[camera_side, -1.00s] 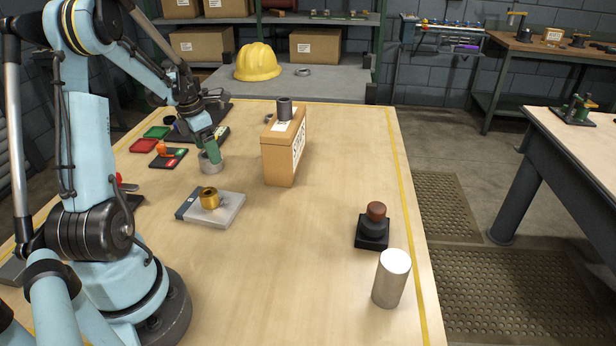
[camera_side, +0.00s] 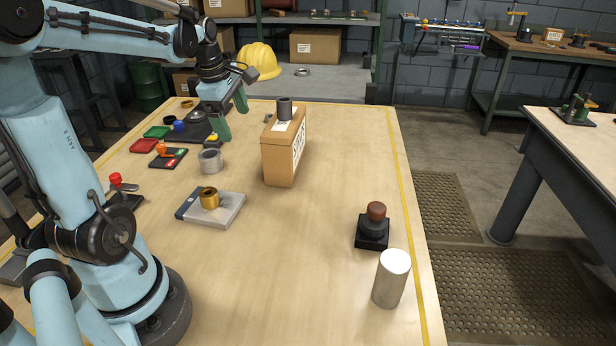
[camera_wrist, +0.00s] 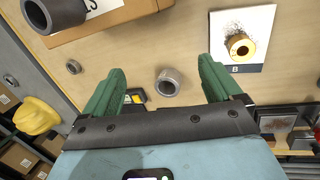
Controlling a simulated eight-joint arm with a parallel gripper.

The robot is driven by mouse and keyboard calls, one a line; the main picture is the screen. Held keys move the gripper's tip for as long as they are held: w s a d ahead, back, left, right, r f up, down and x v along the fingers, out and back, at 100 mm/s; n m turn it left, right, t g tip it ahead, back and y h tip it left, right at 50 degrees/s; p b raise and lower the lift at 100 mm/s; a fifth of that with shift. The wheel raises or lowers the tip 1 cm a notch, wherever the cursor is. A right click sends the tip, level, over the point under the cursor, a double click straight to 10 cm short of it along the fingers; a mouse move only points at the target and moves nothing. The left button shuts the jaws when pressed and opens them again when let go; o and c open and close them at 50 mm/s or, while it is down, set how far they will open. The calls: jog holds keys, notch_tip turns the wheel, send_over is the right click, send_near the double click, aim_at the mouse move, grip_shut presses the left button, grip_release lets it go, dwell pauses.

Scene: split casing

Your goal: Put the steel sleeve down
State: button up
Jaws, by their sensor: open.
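The steel sleeve (camera_side: 210,161) is a short grey ring standing on the wooden table, left of the cardboard box. It also shows in the wrist view (camera_wrist: 168,82), below and between my fingers and apart from them. My gripper (camera_side: 232,118) has green fingers spread wide with nothing between them. It is raised above the table, behind the sleeve in the side view. In the wrist view my gripper (camera_wrist: 157,88) also shows its two fingers well apart.
A cardboard box (camera_side: 280,158) with a dark ring (camera_side: 284,109) on top stands right of the sleeve. A brass ring (camera_side: 209,198) sits on a grey plate (camera_side: 228,211) nearer the camera. A metal cylinder (camera_side: 391,278) and a black-based knob (camera_side: 373,229) stand front right. The table's middle is clear.

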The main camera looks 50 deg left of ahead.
jog(key=s+d+f+m+t+h, duration=0.1)
jog(key=d+m+t, duration=0.3)
jog(key=d+m, duration=1.9)
jog(key=shift+s+f+m, duration=0.3)
jog(key=shift+s+m, duration=0.2)
jog(key=shift+m, duration=0.6)
